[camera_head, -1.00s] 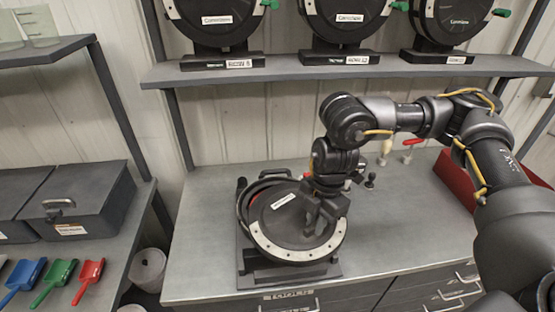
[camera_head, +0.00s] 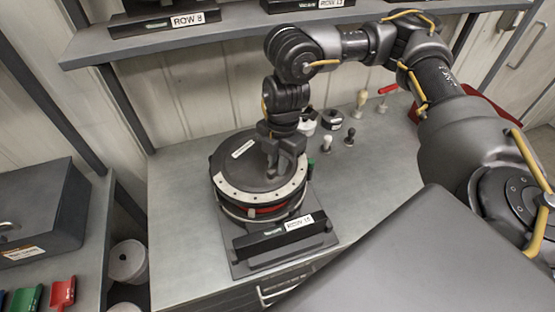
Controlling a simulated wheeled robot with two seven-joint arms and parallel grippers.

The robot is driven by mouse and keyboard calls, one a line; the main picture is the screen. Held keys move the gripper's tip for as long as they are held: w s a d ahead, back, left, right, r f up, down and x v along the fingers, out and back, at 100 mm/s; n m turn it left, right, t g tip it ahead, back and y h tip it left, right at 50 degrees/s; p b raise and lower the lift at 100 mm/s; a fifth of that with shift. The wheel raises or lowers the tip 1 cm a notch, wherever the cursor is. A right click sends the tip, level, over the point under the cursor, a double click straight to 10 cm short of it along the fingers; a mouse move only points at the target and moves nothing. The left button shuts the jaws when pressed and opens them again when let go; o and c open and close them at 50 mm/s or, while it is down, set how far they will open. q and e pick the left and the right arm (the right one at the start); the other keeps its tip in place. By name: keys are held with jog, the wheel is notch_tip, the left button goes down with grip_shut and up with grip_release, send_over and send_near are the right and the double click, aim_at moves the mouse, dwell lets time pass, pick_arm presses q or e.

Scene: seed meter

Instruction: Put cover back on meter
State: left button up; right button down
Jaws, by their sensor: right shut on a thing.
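The round black cover (camera_head: 232,172), with a pale rim band and a small white label, sits over the meter (camera_head: 262,212). A thin reddish band shows between the cover and the meter body at the front, so I cannot tell if the cover is fully seated. The meter rests on a dark stand (camera_head: 275,255) labelled ROW 15 on the bench. My right gripper (camera_head: 283,172) points down at the right part of the cover and is shut on it; its fingertips partly hide the hold. My left gripper is not in view.
Small tools and knobs (camera_head: 349,137) stand on the bench (camera_head: 375,185) behind and right of the meter. A shelf (camera_head: 220,38) with more stands runs above. A dark toolbox (camera_head: 40,215) and coloured scoops (camera_head: 62,293) are on the left shelf. A red bin is partly behind my arm.

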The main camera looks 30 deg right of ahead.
aim_at(277, 177)
jog(key=shift+w+f+b, duration=0.1)
jog(key=shift+f+b, duration=0.55)
jog(key=shift+f, duration=0.3)
jog(key=shift+f+b, duration=0.6)
jog(key=shift+f, duration=0.4)
jog(key=shift+r+p, duration=0.1)
jog(key=shift+p, duration=0.2)
jog(key=shift+f, duration=0.85)
dwell(0.7)
jog(key=shift+f+p, duration=0.3)
jog(key=shift+p, duration=0.05)
dwell(1.1)
jog(key=c, duration=1.3)
grip_release()
jog(key=shift+c, duration=0.3)
